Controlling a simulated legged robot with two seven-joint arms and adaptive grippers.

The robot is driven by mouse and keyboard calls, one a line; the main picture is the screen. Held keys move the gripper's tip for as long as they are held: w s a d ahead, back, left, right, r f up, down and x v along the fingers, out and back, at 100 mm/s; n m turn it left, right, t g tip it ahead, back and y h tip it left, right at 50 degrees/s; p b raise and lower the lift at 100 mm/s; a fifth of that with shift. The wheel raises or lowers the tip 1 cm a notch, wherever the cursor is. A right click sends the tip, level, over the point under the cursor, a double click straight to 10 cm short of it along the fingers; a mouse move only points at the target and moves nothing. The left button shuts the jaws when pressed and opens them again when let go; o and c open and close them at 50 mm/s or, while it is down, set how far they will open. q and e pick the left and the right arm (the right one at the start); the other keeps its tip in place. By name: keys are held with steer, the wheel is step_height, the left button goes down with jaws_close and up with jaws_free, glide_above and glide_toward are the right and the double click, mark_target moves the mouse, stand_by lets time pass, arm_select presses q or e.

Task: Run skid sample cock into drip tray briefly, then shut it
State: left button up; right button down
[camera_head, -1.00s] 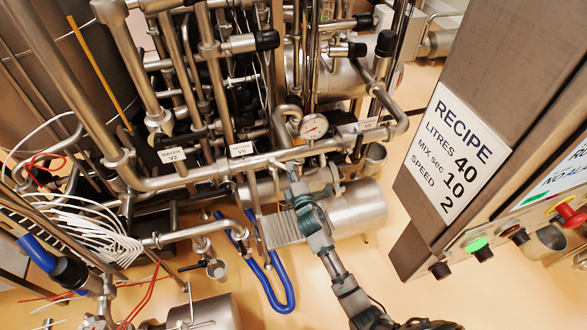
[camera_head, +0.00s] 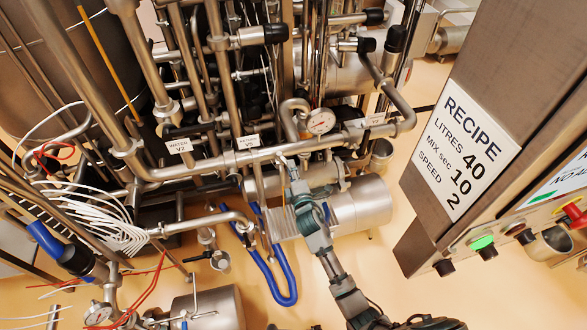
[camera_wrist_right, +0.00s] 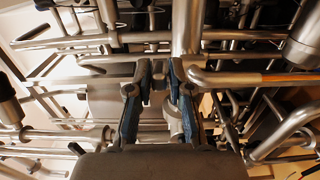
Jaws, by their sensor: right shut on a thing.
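My right gripper (camera_head: 284,165) reaches up to the horizontal steel pipe (camera_head: 235,157), just below and left of the round gauge. In the right wrist view its two blue-grey fingers (camera_wrist_right: 160,75) close in at the tips on a small metal part, mostly hidden by them. I cannot tell whether this part is the sample cock's handle. A pale fitting (camera_wrist_right: 175,122) shows between the fingers, below their tips. A small valve with a black lever (camera_head: 200,257) and a round cup-like end (camera_head: 221,261) sits lower left. I cannot make out the drip tray for certain. My left gripper is not in view.
A round gauge (camera_head: 320,121) and crowded pipework surround the right gripper. A steel motor (camera_head: 360,205) lies behind the forearm, and a blue hose (camera_head: 280,288) loops left of it. The recipe cabinet (camera_head: 440,215) stands at the right. The floor at lower middle is open.

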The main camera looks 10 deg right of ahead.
steer(key=shift+s+a+f, duration=0.15)
steer(key=shift+a+f, duration=0.05)
steer(key=shift+a, duration=0.3)
steer(key=shift+s+a+f, duration=0.15)
steer(key=shift+a, duration=0.8)
steer(key=c, duration=1)
jaws_free()
steer(key=shift+a, duration=0.1)
steer(key=shift+c, duration=0.2)
steer(key=shift+w+a, duration=0.1)
steer(key=shift+w, duration=0.1)
steer(key=shift+r, duration=0.15)
steer(key=s+p, duration=0.2)
steer(key=s, duration=0.7)
steer(key=shift+d+r, duration=0.15)
steer(key=shift+d, duration=0.15)
